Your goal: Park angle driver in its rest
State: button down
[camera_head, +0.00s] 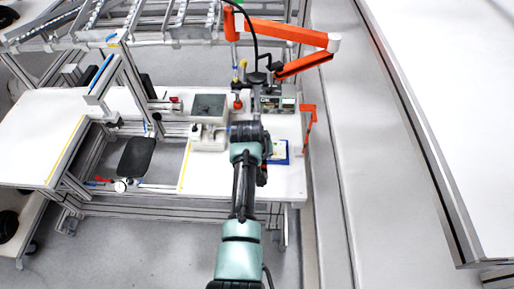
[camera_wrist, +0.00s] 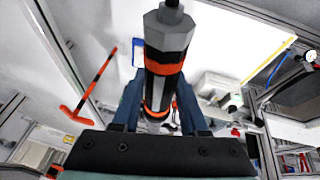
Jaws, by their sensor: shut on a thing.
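The angle driver (camera_wrist: 168,50) shows in the wrist view as a thick grey and black cylinder with orange bands. It stands lengthwise in the picture, between the two blue fingers of my gripper (camera_wrist: 160,88), which is shut on it. Its lower end runs down behind the gripper's black plate. In the head view the end of my arm is over the right part of the white workbench (camera_head: 212,177), and I cannot make out the driver clearly there. I cannot tell for sure which thing is the rest.
A slim orange bracket (camera_head: 309,118) stands at the bench's right edge; an orange T-shaped piece (camera_wrist: 88,90) shows in the wrist view. An orange jointed arm (camera_head: 285,32) hangs above. Grey-topped boxes (camera_head: 209,106) stand left of my gripper. The aisle at right is clear.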

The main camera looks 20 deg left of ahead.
notch_tip(320, 180, up, 4)
jog(key=shift+f+p, duration=0.1)
jog(key=shift+p, duration=1.1)
jog(key=shift+f, duration=0.1)
jog(key=s+d+p, duration=0.1)
jog(key=d+p, duration=0.2)
jog(key=d, duration=0.8)
jog(key=shift+s+d+p, duration=0.2)
jog(key=shift+p, duration=0.15)
